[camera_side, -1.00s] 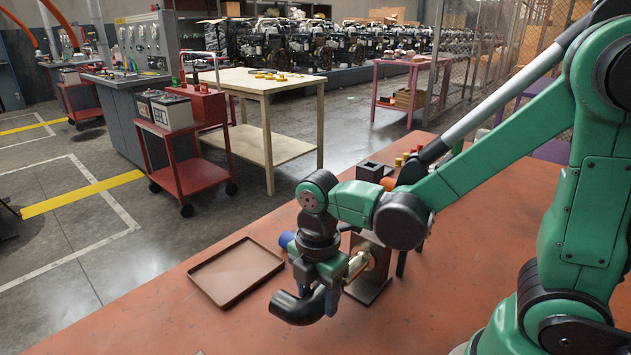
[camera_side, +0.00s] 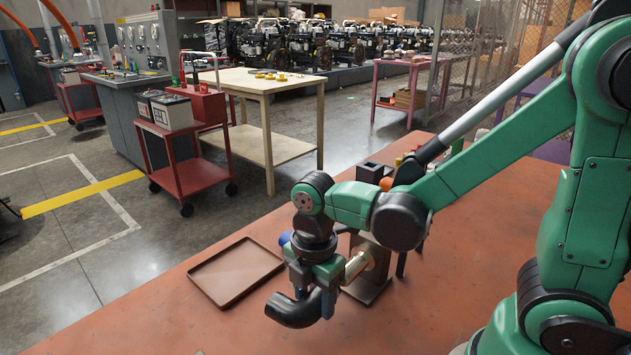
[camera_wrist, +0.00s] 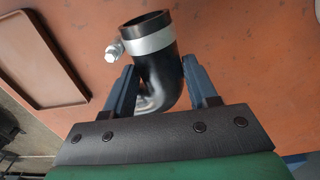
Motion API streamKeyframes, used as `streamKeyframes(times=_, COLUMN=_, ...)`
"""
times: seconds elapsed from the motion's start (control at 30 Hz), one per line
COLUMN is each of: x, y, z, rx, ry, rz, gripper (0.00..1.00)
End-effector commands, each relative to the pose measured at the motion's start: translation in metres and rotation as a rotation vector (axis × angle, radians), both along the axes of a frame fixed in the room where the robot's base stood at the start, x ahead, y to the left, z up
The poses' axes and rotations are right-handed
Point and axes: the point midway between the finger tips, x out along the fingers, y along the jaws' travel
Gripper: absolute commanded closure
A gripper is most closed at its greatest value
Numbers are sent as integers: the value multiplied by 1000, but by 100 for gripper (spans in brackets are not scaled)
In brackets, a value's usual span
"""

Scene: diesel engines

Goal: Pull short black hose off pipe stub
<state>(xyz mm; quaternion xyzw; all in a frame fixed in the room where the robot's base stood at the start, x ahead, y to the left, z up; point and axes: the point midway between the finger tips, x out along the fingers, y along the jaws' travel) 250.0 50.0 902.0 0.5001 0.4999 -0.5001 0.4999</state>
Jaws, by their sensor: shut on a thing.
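The short black hose (camera_side: 292,309) is a bent elbow. In the wrist view the hose (camera_wrist: 158,78) has an open end facing up and a silver clamp band (camera_wrist: 148,40) with a screw near that end. My gripper (camera_side: 312,287) is shut on the hose; in the wrist view its two blue fingers (camera_wrist: 160,90) press on either side of it. The pipe stub (camera_side: 357,265), a pale metal tube on a brown stand (camera_side: 372,285), is behind and right of the gripper. The hose appears apart from the stub, though my gripper partly hides the gap.
A shallow brown tray (camera_side: 236,272) lies empty on the red-orange tabletop (camera_side: 450,285), left of my gripper. Dark blocks and small coloured parts (camera_side: 375,172) stand behind the stand. The tabletop's front area is clear.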

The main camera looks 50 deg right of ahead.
Motion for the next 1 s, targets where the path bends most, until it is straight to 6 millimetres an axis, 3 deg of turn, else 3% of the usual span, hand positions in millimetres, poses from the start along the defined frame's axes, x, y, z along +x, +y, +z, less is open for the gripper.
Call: streamKeyframes(times=1.0, x=0, y=0, z=49, rx=0, ry=0, rz=0, gripper=100)
